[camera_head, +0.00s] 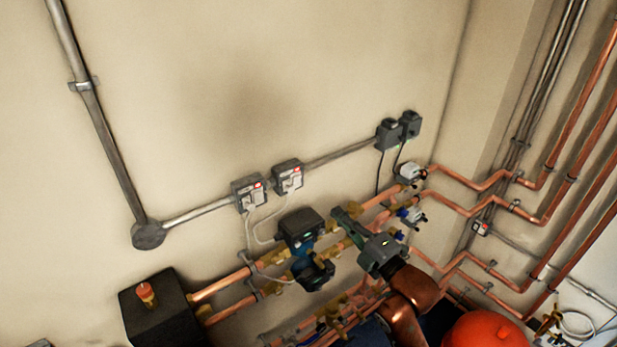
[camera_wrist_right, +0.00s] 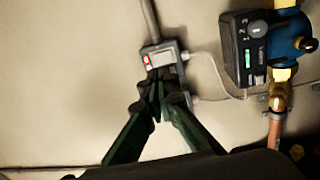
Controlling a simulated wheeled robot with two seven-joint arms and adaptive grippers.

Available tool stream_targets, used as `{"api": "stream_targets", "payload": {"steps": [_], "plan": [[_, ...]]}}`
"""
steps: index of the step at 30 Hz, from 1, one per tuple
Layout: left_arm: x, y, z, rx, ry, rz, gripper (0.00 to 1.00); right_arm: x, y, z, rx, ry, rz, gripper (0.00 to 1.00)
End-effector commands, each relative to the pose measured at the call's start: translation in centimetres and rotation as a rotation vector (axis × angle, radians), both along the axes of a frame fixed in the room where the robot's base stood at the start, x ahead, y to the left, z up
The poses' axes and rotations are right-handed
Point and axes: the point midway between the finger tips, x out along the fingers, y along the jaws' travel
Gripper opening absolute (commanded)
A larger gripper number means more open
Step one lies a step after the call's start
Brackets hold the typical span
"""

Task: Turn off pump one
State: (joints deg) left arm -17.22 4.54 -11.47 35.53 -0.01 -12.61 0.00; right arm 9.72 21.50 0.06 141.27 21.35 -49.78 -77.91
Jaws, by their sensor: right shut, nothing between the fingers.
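Two small grey switch boxes, the left one (camera_head: 249,192) and the right one (camera_head: 288,176), sit on the wall, each with a red spot and pale cable. Below them are an upper dark pump (camera_head: 300,228) and a lower one (camera_head: 313,272). I cannot tell which is pump one. My right gripper (camera_head: 340,213) is shut and empty, right of the pumps in the head view. In the right wrist view, its fingertips (camera_wrist_right: 158,78) overlap the lower edge of a switch box (camera_wrist_right: 160,55); contact is unclear. A pump (camera_wrist_right: 262,48) with a green light is to the right.
Copper pipes (camera_head: 222,286) run below the boxes and bend up the right wall. A black box (camera_head: 158,315) with an orange-red cap stands lower left. Dark sockets (camera_head: 390,133) are further right. An orange-red rounded object (camera_head: 485,332) is at bottom right.

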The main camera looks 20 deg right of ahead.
Motion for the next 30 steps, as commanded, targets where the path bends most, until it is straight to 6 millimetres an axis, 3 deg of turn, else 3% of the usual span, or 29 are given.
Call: {"api": "stream_targets", "payload": {"steps": [3,16,20,30], "plan": [[0.0,0.0,0.2,0.0,0.0,0.0,0.4,-0.8,0.5,1.6,-0.025,-0.031,0.01,0.0],[0.0,0.1,0.4,0.001,0.0,0.0,0.4,-0.1,0.7,1.8,-0.023,-0.034,0.01,0.0],[0.1,0.1,1.0,0.001,-0.001,0.0,0.4,1.6,1.4,2.1,-0.021,-0.033,0.011,0.0],[0.2,0.1,2.9,0.001,-0.003,0.0,0.4,8.0,3.8,3.1,-0.02,-0.033,0.011,0.0]]}}
